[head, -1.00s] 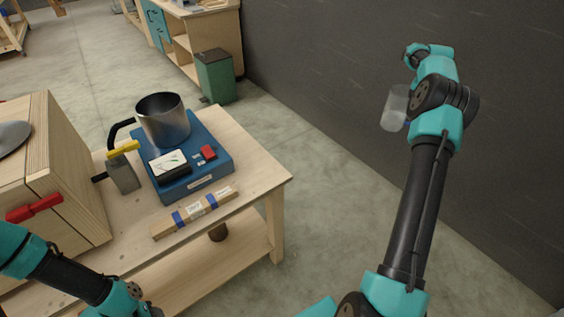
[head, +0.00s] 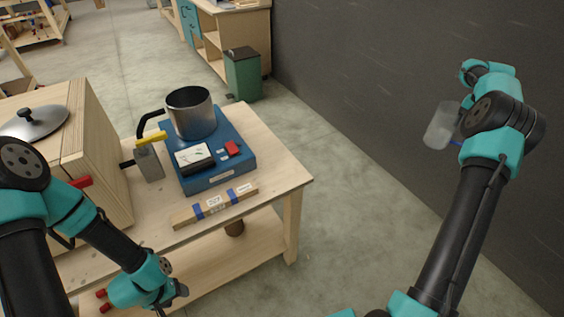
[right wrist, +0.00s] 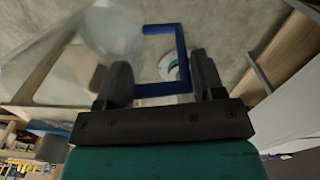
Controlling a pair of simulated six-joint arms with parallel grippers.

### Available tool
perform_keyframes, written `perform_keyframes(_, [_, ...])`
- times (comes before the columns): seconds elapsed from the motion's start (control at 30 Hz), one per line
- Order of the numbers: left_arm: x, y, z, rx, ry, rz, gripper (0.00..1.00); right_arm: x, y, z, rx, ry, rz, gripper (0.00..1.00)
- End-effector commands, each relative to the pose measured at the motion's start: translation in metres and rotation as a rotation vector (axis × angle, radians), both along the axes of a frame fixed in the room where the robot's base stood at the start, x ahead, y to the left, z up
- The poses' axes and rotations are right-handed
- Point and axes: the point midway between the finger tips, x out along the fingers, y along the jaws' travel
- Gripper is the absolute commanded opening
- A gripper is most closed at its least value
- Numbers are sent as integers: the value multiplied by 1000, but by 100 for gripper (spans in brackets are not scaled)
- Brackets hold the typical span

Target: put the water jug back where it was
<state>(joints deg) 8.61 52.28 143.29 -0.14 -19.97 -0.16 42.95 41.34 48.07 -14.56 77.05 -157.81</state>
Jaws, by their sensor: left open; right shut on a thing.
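The water jug (head: 441,125) is a clear, cloudy vessel with a blue handle. It hangs in the air at the right of the head view, in front of the dark wall and beside my right wrist. In the right wrist view, my right gripper (right wrist: 162,78) is shut on the jug's blue handle (right wrist: 181,45), and the see-through body of the jug (right wrist: 60,65) fills the upper left. My left gripper (head: 178,291) is low in the head view, in front of the wooden table; it is open and its fingers are small in the picture.
The wooden table (head: 275,165) bears a blue hot plate (head: 207,179) with a steel pot (head: 191,116), a taped wooden bar (head: 214,206) and a wooden box (head: 100,165) with a metal lid (head: 36,122). A green bin (head: 243,75) stands behind. Floor between table and wall is clear.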

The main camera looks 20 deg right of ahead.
Motion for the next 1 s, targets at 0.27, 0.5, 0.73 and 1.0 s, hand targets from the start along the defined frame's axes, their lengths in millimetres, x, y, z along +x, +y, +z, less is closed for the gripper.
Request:
perform_keyframes(0.27, [0,0,0,0,0,0,58,57,75,-6,8,5,63,14])
perform_keyframes(0.5, [0,0,0,0,0,0,58,100,162,-12,11,10,128,14])
perform_keyframes(0.73, [0,0,0,0,0,0,58,127,250,-15,10,11,197,14])
perform_keyframes(1.0, [0,0,0,0,0,0,58,138,359,-18,7,8,285,14])
